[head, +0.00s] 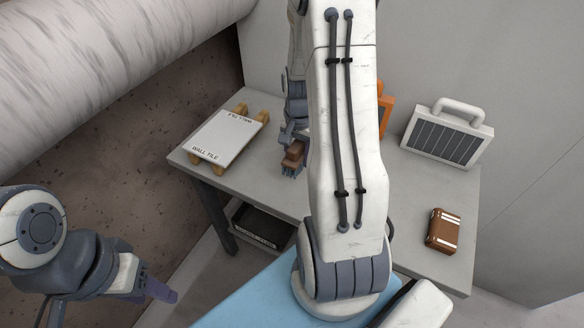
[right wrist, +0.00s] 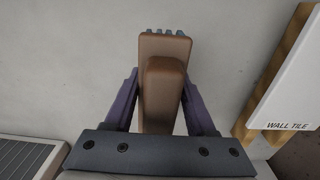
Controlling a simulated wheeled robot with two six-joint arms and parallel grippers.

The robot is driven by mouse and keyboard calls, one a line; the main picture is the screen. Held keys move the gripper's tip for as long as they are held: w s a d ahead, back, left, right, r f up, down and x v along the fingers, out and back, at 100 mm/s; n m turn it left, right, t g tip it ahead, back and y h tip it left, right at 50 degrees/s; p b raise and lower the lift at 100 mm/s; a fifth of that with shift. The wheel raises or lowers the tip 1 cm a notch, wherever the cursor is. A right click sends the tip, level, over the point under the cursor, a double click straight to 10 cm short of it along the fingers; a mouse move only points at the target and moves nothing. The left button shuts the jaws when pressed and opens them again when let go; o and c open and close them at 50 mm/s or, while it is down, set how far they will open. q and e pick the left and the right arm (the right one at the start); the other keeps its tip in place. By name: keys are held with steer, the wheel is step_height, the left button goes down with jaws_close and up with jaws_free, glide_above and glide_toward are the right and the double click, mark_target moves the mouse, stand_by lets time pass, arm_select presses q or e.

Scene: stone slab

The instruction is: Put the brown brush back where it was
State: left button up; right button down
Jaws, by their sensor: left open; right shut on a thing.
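The brown brush (head: 293,157) with grey-blue bristles is at the middle of the table (head: 400,190), just right of the wall tile. My right gripper (head: 293,146) is shut on it from above. In the right wrist view the brush (right wrist: 164,85) sits between the two purple fingers, bristles at the far end. I cannot tell whether the bristles touch the tabletop. My left gripper (head: 156,290) is open and empty, low at the left, away from the table. My right arm hides the middle of the table.
A white wall tile (head: 224,139) lies on wooden supports at the table's left. A grey panel with a handle (head: 447,137) stands at the back right. A brown case with white stripes (head: 443,231) is at the right. An orange object (head: 386,103) is partly hidden. A dark box (head: 258,228) sits below.

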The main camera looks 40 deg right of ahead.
mark_target(293, 144)
steer(key=shift+w+a+f, duration=0.25)
steer(key=shift+a+f, duration=0.25)
steer(key=shift+a, duration=0.25)
steer(key=shift+f, duration=1.95)
steer(key=shift+f, duration=0.15)
steer(key=shift+c, duration=1.1)
jaws_free()
step_height(293, 144, up, 12)
steer(key=shift+r, duration=0.2)
